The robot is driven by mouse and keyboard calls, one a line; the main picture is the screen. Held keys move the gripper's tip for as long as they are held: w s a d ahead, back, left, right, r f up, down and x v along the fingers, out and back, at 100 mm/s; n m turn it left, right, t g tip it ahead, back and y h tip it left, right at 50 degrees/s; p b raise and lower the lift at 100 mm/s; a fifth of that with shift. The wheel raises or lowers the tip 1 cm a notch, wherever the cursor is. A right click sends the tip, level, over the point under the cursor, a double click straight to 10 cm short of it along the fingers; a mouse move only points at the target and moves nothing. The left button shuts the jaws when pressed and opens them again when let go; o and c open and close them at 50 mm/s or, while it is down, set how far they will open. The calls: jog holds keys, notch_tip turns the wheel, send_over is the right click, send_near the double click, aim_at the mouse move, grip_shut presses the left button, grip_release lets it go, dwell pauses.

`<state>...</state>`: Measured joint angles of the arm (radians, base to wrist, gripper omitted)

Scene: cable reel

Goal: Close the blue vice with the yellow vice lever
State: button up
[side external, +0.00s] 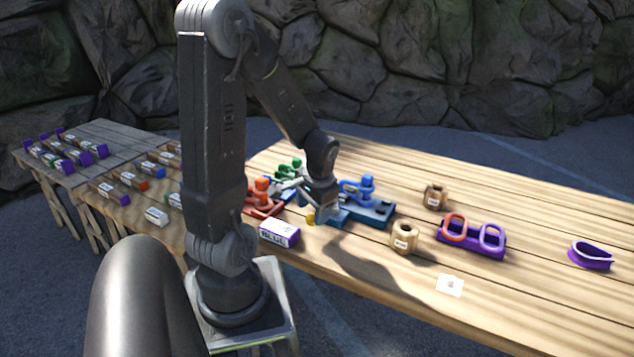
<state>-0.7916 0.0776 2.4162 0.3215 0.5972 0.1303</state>
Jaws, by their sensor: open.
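The blue vice (368,205) stands on the wooden table, with a blue upright part on a dark blue base. A small yellow piece (310,216), which looks like the vice lever, shows at its left front end. My gripper (308,202) is open, low over the left end of the blue vice, just above and beside the yellow piece. Whether a finger touches the yellow piece cannot be told. My gripper and wrist hide part of the vice's left side.
An orange vice (262,196) and a green vice (291,169) stand left of my gripper. A white and purple box marked BLUE (279,233) lies in front. The front right table is mostly clear.

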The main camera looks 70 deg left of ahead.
notch_tip(320, 180, up, 11)
jog(key=d, duration=0.2)
jog(key=shift+w+f, duration=0.2)
jog(key=shift+w, duration=0.2)
jog(key=d+r+m+t+h, duration=0.1)
jog(key=d+r+m+t, duration=0.1)
jog(key=d, duration=0.8)
jog(key=d+r+m+t+h, duration=0.1)
jog(key=d+r+t, duration=0.3)
jog(key=d, duration=0.7)
jog(key=shift+s+r+m, duration=0.25)
jog(key=shift+m, duration=0.55)
